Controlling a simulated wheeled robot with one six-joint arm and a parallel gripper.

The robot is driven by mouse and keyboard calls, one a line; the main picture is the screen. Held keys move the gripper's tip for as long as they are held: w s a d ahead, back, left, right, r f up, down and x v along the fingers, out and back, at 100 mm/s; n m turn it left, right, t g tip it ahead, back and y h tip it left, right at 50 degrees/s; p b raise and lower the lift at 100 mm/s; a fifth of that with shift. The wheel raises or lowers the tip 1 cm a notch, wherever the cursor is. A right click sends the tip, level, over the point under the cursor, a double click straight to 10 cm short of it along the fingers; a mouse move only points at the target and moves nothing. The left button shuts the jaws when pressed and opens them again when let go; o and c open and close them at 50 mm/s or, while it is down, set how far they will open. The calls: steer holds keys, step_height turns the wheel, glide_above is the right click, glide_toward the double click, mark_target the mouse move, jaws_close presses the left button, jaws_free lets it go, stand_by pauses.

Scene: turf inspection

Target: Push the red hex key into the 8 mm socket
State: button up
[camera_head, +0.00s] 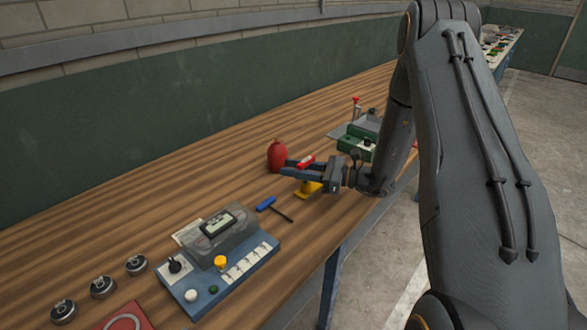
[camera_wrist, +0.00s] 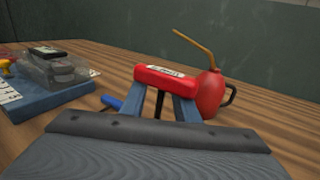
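The red hex key has a red bar handle (camera_wrist: 165,80) with a white label, too small to read. It lies across the ends of my gripper's blue fingers (camera_wrist: 163,108) in the wrist view, with a dark shaft between them. In the head view the red handle (camera_head: 306,161) shows at my gripper (camera_head: 300,168), held above the bench. My gripper appears shut on it. The shaft's lower end is hidden. I cannot pick out the 8 mm socket for certain.
A blue hex key (camera_head: 266,203) and a yellow object (camera_head: 308,188) lie below my gripper. A red oil can (camera_head: 277,156) stands close beyond the fingers. A blue panel (camera_head: 222,275) and round metal pieces (camera_head: 102,287) are at lower left. A green box (camera_head: 355,147) stands behind.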

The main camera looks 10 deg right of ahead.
steer(key=b+v, duration=0.2)
steer(key=v, duration=0.5)
steer(key=shift+s+d, duration=0.2)
steer(key=shift+d, duration=0.15)
